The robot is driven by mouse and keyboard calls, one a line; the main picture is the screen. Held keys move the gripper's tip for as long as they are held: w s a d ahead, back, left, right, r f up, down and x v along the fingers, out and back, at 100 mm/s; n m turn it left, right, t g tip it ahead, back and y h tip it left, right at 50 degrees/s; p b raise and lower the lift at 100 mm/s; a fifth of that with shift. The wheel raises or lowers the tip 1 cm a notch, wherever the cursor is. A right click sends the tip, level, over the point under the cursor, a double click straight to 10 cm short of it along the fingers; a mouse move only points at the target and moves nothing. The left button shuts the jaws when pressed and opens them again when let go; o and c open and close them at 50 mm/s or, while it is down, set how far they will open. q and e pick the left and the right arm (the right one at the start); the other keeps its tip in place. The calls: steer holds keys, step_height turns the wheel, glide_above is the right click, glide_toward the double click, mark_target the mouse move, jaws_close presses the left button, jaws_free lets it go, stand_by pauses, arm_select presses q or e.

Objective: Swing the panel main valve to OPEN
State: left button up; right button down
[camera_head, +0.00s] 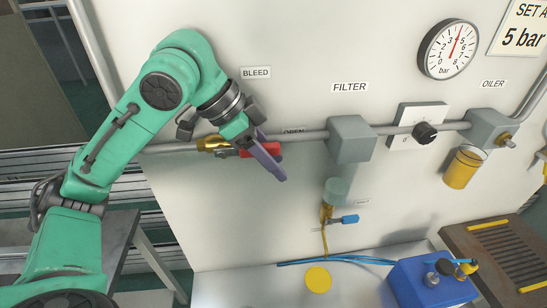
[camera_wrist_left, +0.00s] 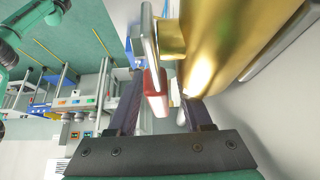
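The main valve is a brass body (camera_head: 213,143) on the grey pipe, with a red lever (camera_head: 262,150) reaching right along the pipe. An OPEN label (camera_head: 293,131) sits just above, partly hidden. My left gripper (camera_head: 272,163) is at the lever, with its purple fingers slanting across it and covering part of it. In the left wrist view the brass body (camera_wrist_left: 235,45) is close at the upper right. The red lever (camera_wrist_left: 155,85) shows between my two spread fingers there, with gaps visible, so the gripper looks open. My right gripper is not in view.
A grey filter block (camera_head: 352,139) sits right of the lever on the pipe. Further right are a black knob (camera_head: 425,133), a yellow oiler bowl (camera_head: 462,168) and a pressure gauge (camera_head: 448,50). Below are a drain with a blue handle (camera_head: 343,219) and a blue box (camera_head: 430,283).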

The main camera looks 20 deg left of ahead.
arm_select(q)
steer(key=shift+r, duration=0.1)
steer(key=p+v, duration=0.1)
steer(key=v, duration=1.2)
steer(key=shift+s+a+r, duration=0.1)
steer(key=shift+a+r, duration=0.05)
steer(key=shift+r, duration=0.15)
steer(key=shift+s+a+r, duration=0.2)
steer(key=shift+a+r, duration=0.05)
